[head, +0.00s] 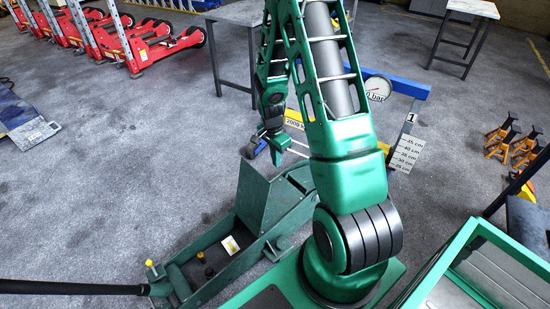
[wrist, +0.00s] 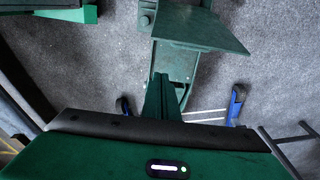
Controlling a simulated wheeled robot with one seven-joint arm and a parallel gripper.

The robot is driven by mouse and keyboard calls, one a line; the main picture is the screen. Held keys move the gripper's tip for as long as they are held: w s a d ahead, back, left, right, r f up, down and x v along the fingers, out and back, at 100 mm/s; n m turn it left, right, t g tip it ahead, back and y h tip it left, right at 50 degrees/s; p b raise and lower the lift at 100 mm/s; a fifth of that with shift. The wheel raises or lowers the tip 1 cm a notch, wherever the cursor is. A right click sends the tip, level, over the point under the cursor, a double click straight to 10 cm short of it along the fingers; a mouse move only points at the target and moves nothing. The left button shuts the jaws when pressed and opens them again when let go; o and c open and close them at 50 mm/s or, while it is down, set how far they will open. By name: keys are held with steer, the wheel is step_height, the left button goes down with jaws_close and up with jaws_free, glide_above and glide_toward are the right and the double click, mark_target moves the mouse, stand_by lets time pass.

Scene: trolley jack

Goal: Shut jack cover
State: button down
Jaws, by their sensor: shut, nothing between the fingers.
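The green trolley jack (head: 215,262) stands low on the floor in the head view, its long black handle reaching left. Its cover (head: 252,196) is a flat green plate standing steeply up from the jack body, so it is open. The opening beside it shows a yellow-capped part and a white label. My gripper (head: 277,158) is shut and empty, above and beyond the cover in the head view. In the wrist view, the shut fingers (wrist: 160,85) point toward the jack body (wrist: 175,62), and the cover (wrist: 205,28) is past their tips. I see no clear contact.
A blue frame with a pressure gauge (head: 378,88) and a scale plate (head: 406,152) stands behind my arm. Orange axle stands (head: 502,132) are at the right, red jacks (head: 165,45) at the back left. Grey floor left of the jack is free.

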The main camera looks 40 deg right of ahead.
steer(key=a+f, duration=0.3)
steer(key=f, duration=0.2)
steer(key=shift+f, duration=0.35)
steer(key=shift+s+a, duration=0.1)
